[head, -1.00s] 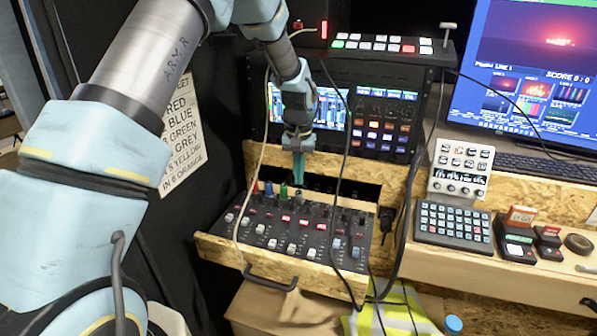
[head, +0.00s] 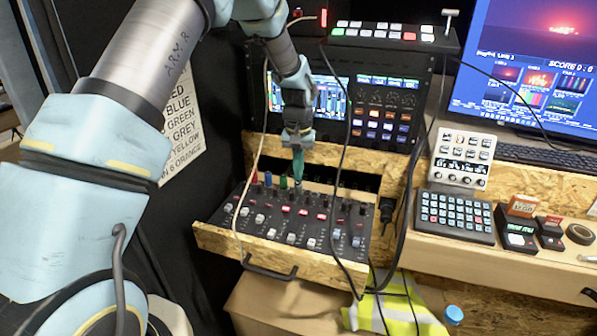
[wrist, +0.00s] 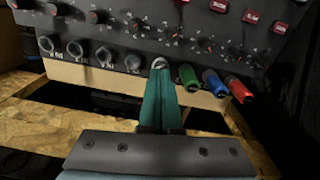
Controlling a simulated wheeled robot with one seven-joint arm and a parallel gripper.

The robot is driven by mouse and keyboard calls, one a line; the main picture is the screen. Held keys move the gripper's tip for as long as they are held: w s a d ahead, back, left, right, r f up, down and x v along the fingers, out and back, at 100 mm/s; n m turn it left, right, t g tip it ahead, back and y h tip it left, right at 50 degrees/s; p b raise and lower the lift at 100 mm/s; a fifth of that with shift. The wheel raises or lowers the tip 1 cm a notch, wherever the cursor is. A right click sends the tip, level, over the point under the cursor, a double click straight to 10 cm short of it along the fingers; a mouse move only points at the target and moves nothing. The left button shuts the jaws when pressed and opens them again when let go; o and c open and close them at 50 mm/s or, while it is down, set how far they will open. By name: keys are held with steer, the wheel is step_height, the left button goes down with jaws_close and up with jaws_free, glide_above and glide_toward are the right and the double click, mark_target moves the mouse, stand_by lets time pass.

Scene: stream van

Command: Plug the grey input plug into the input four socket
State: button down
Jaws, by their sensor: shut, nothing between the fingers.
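My gripper (head: 298,178) has teal fingers, pressed together, pointing down at the back edge of the mixer (head: 290,225). In the wrist view the shut fingertips (wrist: 159,72) are at a round socket with a bright metal rim (wrist: 159,62), directly beside the green plug (wrist: 189,76). I cannot tell whether they touch it. Beyond green stand the blue plug (wrist: 214,82) and the red plug (wrist: 239,89). On the other side is a row of empty sockets (wrist: 104,56). I cannot make out the grey plug; the fingers hide part of the socket at their tips.
The mixer sits in a chipboard drawer (head: 215,240) with a dark recess behind it. Loose cables hang across its front. A labelled sign (head: 180,125) is at left, partly behind my arm. A button panel (head: 455,218) and keypad (head: 462,160) stand at right.

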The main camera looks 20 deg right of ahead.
steer(key=shift+s+f, duration=0.1)
steer(key=shift+f, duration=0.25)
steer(key=shift+a, duration=0.1)
